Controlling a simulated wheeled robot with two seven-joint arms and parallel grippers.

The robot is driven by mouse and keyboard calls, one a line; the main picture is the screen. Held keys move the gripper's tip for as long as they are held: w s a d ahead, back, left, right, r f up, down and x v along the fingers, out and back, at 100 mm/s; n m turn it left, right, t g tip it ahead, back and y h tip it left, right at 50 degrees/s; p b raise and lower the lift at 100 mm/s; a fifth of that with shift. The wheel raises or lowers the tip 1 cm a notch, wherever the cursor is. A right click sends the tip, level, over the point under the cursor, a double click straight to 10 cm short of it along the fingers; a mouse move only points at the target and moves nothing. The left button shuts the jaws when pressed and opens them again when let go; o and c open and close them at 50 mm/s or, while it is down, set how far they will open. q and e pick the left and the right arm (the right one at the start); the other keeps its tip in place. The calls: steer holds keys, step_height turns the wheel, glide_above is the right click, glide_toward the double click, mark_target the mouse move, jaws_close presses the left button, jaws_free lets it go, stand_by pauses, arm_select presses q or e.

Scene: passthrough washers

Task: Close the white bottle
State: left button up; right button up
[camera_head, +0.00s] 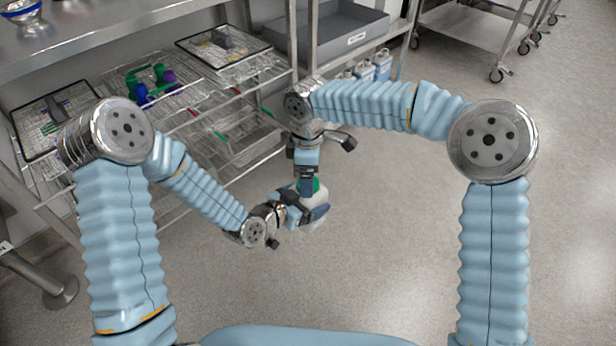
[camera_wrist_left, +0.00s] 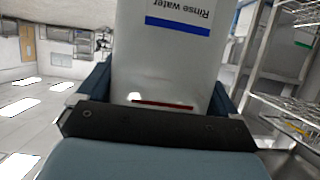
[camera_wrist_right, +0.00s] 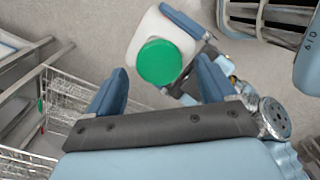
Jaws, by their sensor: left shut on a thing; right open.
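The white bottle (camera_head: 315,224) is in the middle of the head view. In the left wrist view the bottle (camera_wrist_left: 165,75) fills the space between my left fingers, with a blue stripe and the words "Rinse water". My left gripper (camera_head: 304,208) is shut on its body. A round green cap (camera_wrist_right: 159,62) sits at the top of the bottle in the right wrist view; how tight it is cannot be told. My right gripper (camera_wrist_right: 160,90) is open and empty, its fingers pointing toward the cap with one on each side. The cap is partly hidden in the head view.
A wire shelf rack (camera_head: 215,125) with baskets and green and purple items (camera_head: 150,82) stands at the left. A grey bin (camera_head: 340,28) and blue-white bottles (camera_head: 382,62) are behind. The floor (camera_head: 400,210) to the right is clear.

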step_height(320, 180, up, 3)
steer(key=shift+f, duration=0.15)
steer(key=shift+c, duration=0.3)
steer(key=n, duration=0.1)
steer(key=r+n, duration=0.1)
steer(key=n, duration=0.3)
steer(key=shift+a+r, duration=0.15)
steer(key=shift+r, duration=0.1)
steer(key=r+n, duration=0.1)
steer(key=n, duration=0.1)
steer(key=r+n, duration=0.1)
steer(key=n, duration=0.1)
steer(key=shift+d+n, duration=0.2)
steer(key=shift+n, duration=0.2)
steer(key=shift+f, duration=0.15)
steer(key=shift+f, duration=3.9)
steer(key=shift+c, duration=0.5)
